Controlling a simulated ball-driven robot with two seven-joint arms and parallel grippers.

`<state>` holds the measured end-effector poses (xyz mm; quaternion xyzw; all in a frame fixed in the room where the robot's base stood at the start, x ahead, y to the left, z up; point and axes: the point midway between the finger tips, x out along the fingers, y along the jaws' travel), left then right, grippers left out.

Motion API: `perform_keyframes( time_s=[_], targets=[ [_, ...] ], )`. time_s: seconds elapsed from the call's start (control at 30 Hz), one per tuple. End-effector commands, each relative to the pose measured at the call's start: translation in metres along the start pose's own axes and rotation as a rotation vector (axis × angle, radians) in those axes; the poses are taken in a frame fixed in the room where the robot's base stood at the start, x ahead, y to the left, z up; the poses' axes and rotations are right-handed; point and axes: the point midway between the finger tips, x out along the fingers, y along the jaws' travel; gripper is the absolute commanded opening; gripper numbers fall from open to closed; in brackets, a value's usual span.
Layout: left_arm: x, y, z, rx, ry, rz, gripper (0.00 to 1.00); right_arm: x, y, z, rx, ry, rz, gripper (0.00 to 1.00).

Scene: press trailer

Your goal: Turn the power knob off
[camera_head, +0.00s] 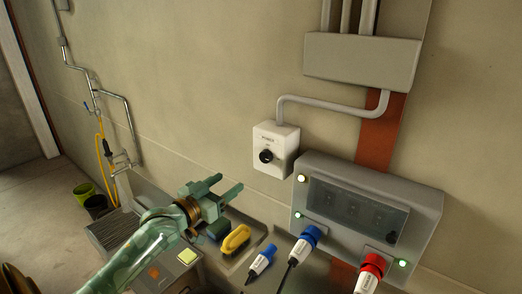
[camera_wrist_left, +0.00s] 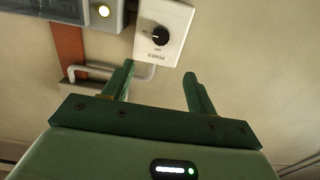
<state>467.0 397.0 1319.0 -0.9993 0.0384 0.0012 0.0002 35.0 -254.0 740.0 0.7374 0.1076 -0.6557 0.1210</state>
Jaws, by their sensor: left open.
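The power box (camera_head: 275,150) is a white box on the wall with a black round knob (camera_head: 266,156) on its front. The same box (camera_wrist_left: 177,22) shows in the left wrist view, upside down, with the word POWER and the knob (camera_wrist_left: 160,36) on it. My left gripper (camera_head: 226,188) is open and empty, below and left of the box in the head view, apart from the knob. In the left wrist view its two green fingers (camera_wrist_left: 157,84) are spread, with the knob beyond them, above the gap. My right gripper is not in view.
A grey panel (camera_head: 420,205) with lit lamps is on the wall right of the power box. Blue (camera_head: 304,245) and red (camera_head: 371,271) plugs are below it. A yellow object (camera_head: 235,239) lies on the counter. A conduit (camera_head: 335,104) runs from the power box to a grey duct box (camera_head: 360,60).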

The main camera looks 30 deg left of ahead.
Motion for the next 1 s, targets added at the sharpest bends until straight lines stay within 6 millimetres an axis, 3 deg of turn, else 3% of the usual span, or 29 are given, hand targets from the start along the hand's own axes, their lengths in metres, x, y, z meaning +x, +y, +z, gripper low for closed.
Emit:
perform_keyframes(
  time_s=[0.17, 0.6, 0.8, 1.0],
  targets=[
    [0.026, 0.001, -0.004, -0.001, 0.008, 0.002, 0.58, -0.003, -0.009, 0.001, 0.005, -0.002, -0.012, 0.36],
    [0.132, 0.000, -0.002, 0.000, 0.004, 0.001, 0.58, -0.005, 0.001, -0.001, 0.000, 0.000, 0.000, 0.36],
    [0.155, 0.001, -0.001, 0.001, 0.003, 0.001, 0.58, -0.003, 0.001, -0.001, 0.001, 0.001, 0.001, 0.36],
    [0.160, 0.001, -0.001, 0.001, 0.002, 0.002, 0.58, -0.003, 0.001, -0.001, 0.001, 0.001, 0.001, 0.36]
  ],
)
